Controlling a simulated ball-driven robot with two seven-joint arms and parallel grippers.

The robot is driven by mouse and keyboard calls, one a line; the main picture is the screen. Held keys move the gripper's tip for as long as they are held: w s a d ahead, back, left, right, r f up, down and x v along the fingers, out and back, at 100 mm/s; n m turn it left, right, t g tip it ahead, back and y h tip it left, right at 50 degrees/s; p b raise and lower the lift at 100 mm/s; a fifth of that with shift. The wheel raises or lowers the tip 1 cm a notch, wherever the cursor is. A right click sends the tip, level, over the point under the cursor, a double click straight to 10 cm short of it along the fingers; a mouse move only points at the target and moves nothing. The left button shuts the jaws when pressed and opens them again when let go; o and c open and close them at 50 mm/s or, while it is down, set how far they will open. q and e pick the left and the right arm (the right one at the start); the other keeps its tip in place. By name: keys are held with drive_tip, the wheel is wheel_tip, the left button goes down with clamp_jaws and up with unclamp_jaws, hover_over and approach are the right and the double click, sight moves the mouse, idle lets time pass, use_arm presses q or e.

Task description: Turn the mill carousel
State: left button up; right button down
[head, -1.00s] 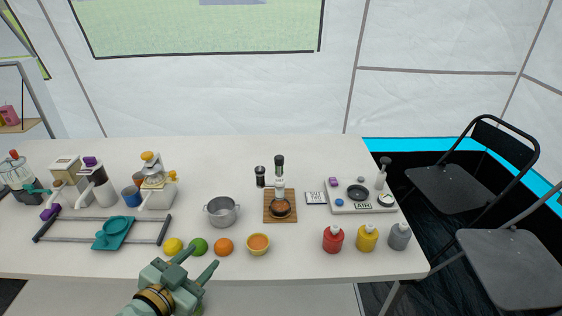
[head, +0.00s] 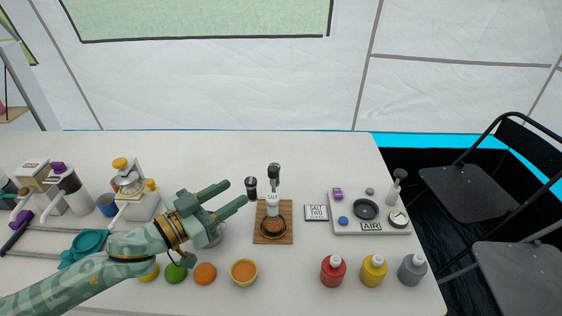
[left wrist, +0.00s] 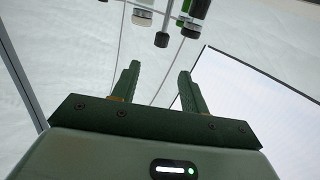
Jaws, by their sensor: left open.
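The mill carousel (head: 272,207) stands on a small wooden board at the middle of the table, with dark-topped mills around its top and a dark bowl of brown food (head: 272,227) at its foot. One black mill (head: 251,189) is on its left side. My left gripper (head: 238,192) is open and empty, just left of that mill, fingers pointing at the carousel. In the left wrist view the open fingers (left wrist: 159,70) show in front, with parts of the carousel (left wrist: 162,38) beyond their tips. No contact is visible. My right gripper is not in view.
A label reading SALT TWO (head: 316,213) lies right of the board, beside a control panel (head: 372,227). A grey pot (head: 214,236) is partly hidden under my left gripper. An orange bowl (head: 244,271) and red (head: 333,272), yellow and grey bottles stand in front.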

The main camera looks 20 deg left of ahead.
sight(277, 167)
use_arm(q)
drive_tip(key=b+x, duration=0.3)
drive_tip(key=x, duration=1.1)
drive_tip(key=shift+w+d+f, duration=0.15)
drive_tip(key=shift+w, duration=0.15)
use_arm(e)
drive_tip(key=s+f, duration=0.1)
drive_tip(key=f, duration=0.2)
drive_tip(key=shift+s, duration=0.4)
use_arm(q)
clamp_jaws()
